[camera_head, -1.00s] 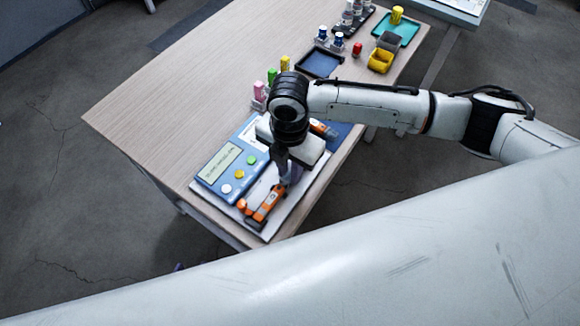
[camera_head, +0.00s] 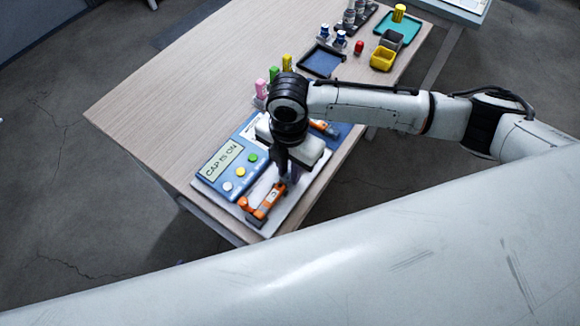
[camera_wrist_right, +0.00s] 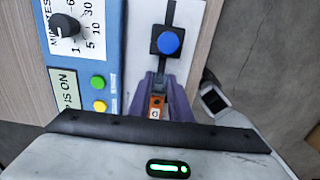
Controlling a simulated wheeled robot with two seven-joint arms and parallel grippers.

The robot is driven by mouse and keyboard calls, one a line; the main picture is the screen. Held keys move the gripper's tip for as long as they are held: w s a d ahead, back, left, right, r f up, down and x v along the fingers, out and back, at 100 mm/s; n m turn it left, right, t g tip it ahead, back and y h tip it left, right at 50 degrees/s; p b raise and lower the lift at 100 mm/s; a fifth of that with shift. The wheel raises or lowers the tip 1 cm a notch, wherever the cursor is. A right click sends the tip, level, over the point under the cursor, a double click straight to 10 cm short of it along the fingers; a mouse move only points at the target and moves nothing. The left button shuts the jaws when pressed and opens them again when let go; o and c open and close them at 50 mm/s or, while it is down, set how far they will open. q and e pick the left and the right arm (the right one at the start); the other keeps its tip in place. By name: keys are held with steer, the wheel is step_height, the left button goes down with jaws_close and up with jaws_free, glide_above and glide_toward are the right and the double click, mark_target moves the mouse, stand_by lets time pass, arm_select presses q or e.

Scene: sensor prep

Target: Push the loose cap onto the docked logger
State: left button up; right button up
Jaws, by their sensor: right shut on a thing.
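My right gripper (camera_head: 288,176) points down over the pale board beside the blue station (camera_head: 250,132). In the right wrist view its purple fingers (camera_wrist_right: 158,98) are shut on a small orange piece with a pale mark, which looks like the cap (camera_wrist_right: 156,107). An orange and black device (camera_head: 266,205), perhaps the docked logger, lies on the board just in front of the fingertips. The gripper hides where the cap and logger meet. The station display (camera_head: 222,158) reads "CAP IS ON". My left gripper is out of view.
A blue knob on a black block (camera_wrist_right: 168,43) stands beyond the fingers. Another orange part (camera_head: 322,128) lies behind the gripper. The table's left is clear.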

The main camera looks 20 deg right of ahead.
steer(key=o, duration=1.1)
steer(key=shift+o, duration=0.2)
steer(key=shift+r, duration=0.75)
steer(key=shift+r, duration=2.9)
